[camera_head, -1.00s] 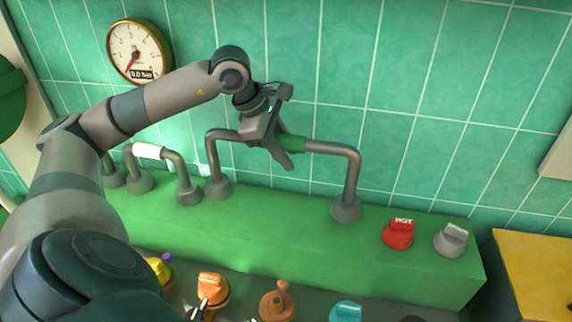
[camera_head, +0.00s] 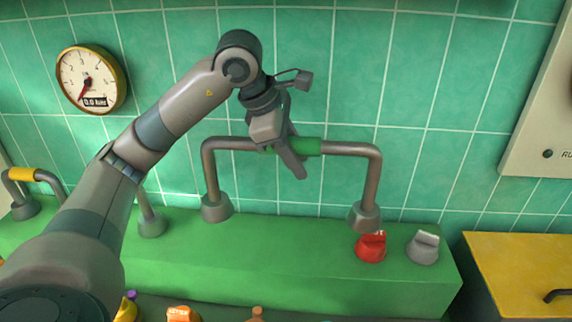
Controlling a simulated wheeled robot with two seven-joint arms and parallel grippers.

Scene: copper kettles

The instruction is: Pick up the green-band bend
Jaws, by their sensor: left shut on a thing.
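The green-band bend (camera_head: 369,165) is a grey U-shaped pipe with a green band (camera_head: 309,147) on its top bar and a round foot at each end. My left gripper (camera_head: 290,158) is shut on the top bar at the green band, covering part of it. The bend is upright and looks raised a little above the green ledge (camera_head: 240,260), its right foot just behind the red knob in the picture. My right gripper is not in view.
The red knob (camera_head: 370,249) and a grey knob (camera_head: 423,248) stand on the ledge at right. A yellow-band bend (camera_head: 22,175) is at far left. My arm mostly hides another bend (camera_head: 150,224). A gauge (camera_head: 92,79) hangs on the tiled wall.

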